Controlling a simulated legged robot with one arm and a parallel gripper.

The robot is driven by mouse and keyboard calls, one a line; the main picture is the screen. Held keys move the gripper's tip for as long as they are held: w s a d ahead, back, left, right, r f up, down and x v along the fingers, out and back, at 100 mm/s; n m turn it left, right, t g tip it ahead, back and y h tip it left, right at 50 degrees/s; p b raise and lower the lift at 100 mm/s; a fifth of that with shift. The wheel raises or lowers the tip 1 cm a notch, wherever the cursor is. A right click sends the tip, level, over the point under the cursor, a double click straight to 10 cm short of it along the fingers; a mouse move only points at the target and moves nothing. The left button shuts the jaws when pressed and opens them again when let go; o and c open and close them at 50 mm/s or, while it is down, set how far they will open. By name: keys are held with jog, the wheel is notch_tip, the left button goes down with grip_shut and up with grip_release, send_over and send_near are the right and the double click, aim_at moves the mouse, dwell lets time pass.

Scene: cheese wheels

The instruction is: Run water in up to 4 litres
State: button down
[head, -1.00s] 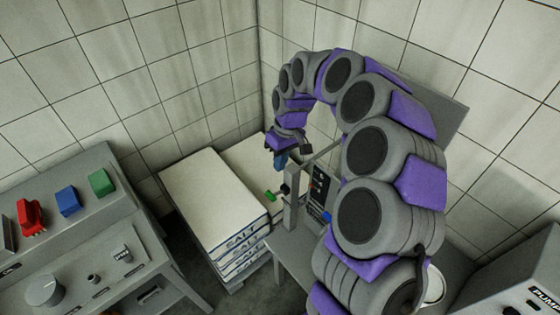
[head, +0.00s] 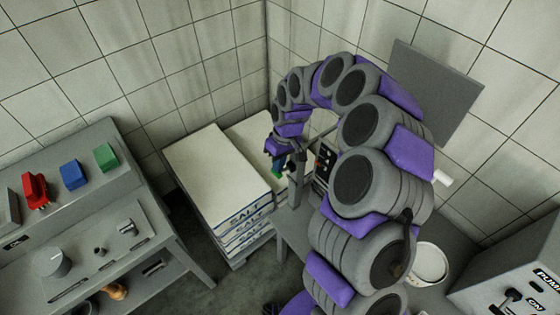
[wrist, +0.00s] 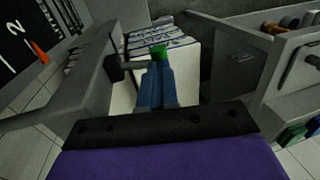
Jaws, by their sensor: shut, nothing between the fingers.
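My gripper (wrist: 157,88) shows in the wrist view as two blue fingers pressed together, empty. The fingertips are at a small green tap handle (wrist: 158,53), touching or just in front of it; I cannot tell which. In the head view the green handle (head: 278,173) sits just below my gripper (head: 276,150), left of a grey post (head: 297,185). A black gauge panel (wrist: 22,30) with white digits 1 and 2 and a red-orange pointer (wrist: 39,52) stands at the left of the wrist view. It also shows behind the post in the head view (head: 323,165). No water is visible.
Stacked salt sacks (head: 215,170) stand left of the post. A console (head: 80,215) with red, blue and green blocks is at the left. A white round vessel (head: 430,262) and a pump box (head: 515,280) are at the right. Tiled walls close the corner.

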jog(key=shift+a, duration=0.35)
jog(key=shift+s+f, duration=0.1)
jog(key=shift+s+d+f+t+h, duration=0.1)
jog(key=shift+d+f+t+h, duration=0.1)
jog(key=shift+t+h, duration=0.15)
jog(key=shift+s+a+f+h, duration=0.15)
jog(key=shift+f+h, duration=0.05)
jog(key=shift+h, duration=0.25)
jog(key=shift+s+a+f+t+h+b, duration=0.2)
jog(key=shift+a+f+t+h+b, duration=0.25)
jog(key=shift+f+t+h+b, duration=0.4)
jog(key=shift+s+a+f+t+h+b, duration=0.2)
jog(key=shift+a+f+t+h+b, duration=0.3)
jog(key=shift+h, duration=0.55)
jog(key=shift+d, duration=0.1)
dwell(4.8)
